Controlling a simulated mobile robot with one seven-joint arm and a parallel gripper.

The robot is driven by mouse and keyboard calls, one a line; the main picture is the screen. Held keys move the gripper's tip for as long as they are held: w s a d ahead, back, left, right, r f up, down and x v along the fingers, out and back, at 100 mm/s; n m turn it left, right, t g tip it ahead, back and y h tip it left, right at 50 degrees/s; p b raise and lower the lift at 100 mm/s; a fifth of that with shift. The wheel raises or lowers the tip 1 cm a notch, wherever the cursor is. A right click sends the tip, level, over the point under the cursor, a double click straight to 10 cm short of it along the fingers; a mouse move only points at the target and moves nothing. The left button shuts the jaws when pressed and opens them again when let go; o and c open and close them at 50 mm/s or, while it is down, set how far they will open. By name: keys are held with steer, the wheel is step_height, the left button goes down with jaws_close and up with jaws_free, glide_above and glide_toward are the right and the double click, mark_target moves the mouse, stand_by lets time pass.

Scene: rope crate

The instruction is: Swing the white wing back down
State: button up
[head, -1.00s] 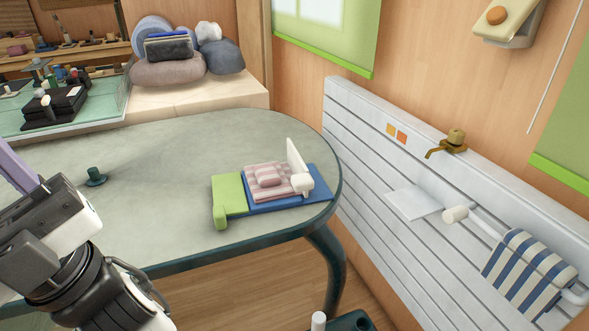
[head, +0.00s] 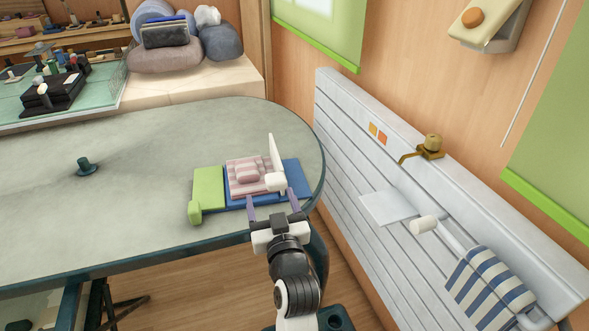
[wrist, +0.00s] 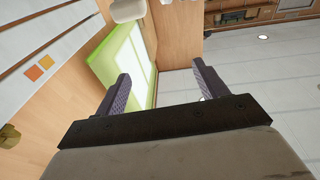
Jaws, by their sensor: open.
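The white wing (head: 276,153) stands up on edge toward the right side of a folding board with a blue base (head: 298,177). A white rounded knob (head: 275,182) is at its near end. The green wing (head: 208,188) lies flat at the left. A folded pink striped cloth (head: 245,176) lies on the board, left of the white wing. My gripper (head: 272,204) is open and empty at the board's near edge, just in front of the knob. Its fingers also show in the wrist view (wrist: 161,75), which faces the window and ceiling, with no board in sight.
The grey-green table (head: 130,210) is mostly clear around the board. A small dark green peg (head: 84,166) stands at the left. A white slatted panel (head: 350,150) with a brass tap (head: 428,150) lines the right wall. Cushions (head: 165,55) are piled at the back.

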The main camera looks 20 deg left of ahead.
mark_target(277, 181)
steer(key=w+d+f+g+h, duration=0.1)
steer(key=d+f, duration=0.2)
steer(key=f, duration=0.1)
steer(key=shift+m, duration=0.3)
steer(key=p+x, duration=0.3)
steer(key=x, duration=0.9)
steer(key=shift+w+p, duration=0.1)
steer(key=shift+p, duration=0.2)
steer(key=shift+w+a+f, duration=0.1)
steer(key=shift+w+a, duration=0.2)
steer(key=shift+w, duration=0.3)
steer(key=shift+c, duration=0.4)
steer(key=c, duration=1.3)
steer(key=shift+d, duration=0.1)
